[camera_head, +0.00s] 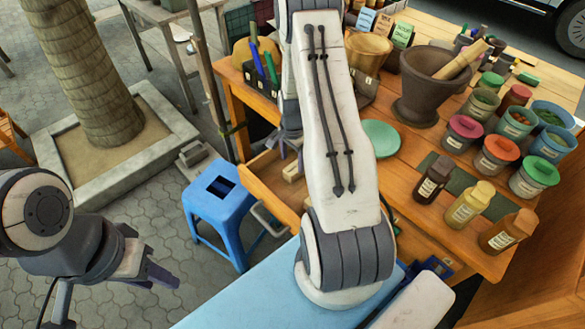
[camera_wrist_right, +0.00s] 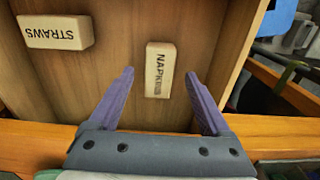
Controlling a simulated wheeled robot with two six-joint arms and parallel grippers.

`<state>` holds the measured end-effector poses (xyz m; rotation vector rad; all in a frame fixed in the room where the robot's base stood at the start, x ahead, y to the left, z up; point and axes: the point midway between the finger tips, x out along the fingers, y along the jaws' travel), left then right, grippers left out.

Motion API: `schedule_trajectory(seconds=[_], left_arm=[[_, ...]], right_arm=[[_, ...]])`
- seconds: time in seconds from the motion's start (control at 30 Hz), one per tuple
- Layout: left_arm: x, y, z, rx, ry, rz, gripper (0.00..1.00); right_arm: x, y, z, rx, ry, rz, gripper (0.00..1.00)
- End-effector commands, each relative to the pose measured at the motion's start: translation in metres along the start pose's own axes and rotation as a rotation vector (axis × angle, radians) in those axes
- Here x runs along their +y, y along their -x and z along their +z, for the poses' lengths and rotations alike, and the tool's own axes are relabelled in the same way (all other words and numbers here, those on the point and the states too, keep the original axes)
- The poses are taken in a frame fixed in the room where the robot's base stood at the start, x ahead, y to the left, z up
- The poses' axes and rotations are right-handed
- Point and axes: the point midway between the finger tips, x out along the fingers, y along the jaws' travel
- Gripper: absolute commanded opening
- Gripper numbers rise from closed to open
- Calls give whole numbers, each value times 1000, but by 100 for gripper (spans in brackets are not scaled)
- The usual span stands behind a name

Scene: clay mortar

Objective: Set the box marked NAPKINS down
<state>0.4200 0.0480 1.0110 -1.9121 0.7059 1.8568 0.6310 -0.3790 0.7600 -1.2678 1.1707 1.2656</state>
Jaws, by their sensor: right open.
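The cream box marked NAPKINS (camera_wrist_right: 159,68) lies in the wooden drawer (camera_wrist_right: 110,95) in the right wrist view. My right gripper (camera_wrist_right: 160,74) is open, its purple fingers to either side of the box with a gap on each side; it holds nothing. In the head view my right forearm hides most of the drawer (camera_head: 258,192). A cream box shows in it, but its label cannot be read. My left gripper (camera_head: 155,274) is at the lower left over the paving, far from the drawer; its finger gap is unclear.
A box marked STRAWS (camera_wrist_right: 55,32) lies to the left in the same drawer. A blue stool (camera_head: 217,190) stands beside the drawer. The tabletop holds a clay mortar (camera_head: 415,95), a green plate (camera_head: 381,138), several jars and bottles.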

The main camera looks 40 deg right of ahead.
Motion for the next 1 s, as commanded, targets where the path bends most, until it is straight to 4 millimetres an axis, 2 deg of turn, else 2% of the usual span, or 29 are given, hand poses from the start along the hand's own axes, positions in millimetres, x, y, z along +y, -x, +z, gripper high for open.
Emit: schedule_trajectory(seconds=[0.1, 0.3, 0.57, 0.67, 0.77, 0.87, 0.93, 1.0], left_arm=[[0, -2, 0, 0, 0, 0, 40], [0, -3, 0, 0, 0, 0, 40], [0, -3, 0, 0, 0, 0, 40], [0, -3, 0, 0, 0, 0, 40], [0, -3, 0, 0, 0, 0, 40], [0, -3, 0, 0, 0, 0, 40], [0, -3, 0, 0, 0, 0, 40], [0, -3, 0, 0, 0, 0, 40]], right_arm=[[-1, 27, -1, 3, 0, -4, 82], [0, 56, 0, 1, 0, -2, 82], [0, 66, 0, -1, 1, 1, 82], [-4, 73, 11, 0, 45, -2, 82], [-15, 97, 49, 2, 204, -12, 82], [-19, 134, 116, 1, 487, -25, 82], [-9, 161, 170, -2, 728, -34, 82], [11, 186, 220, -6, 972, -44, 82]])
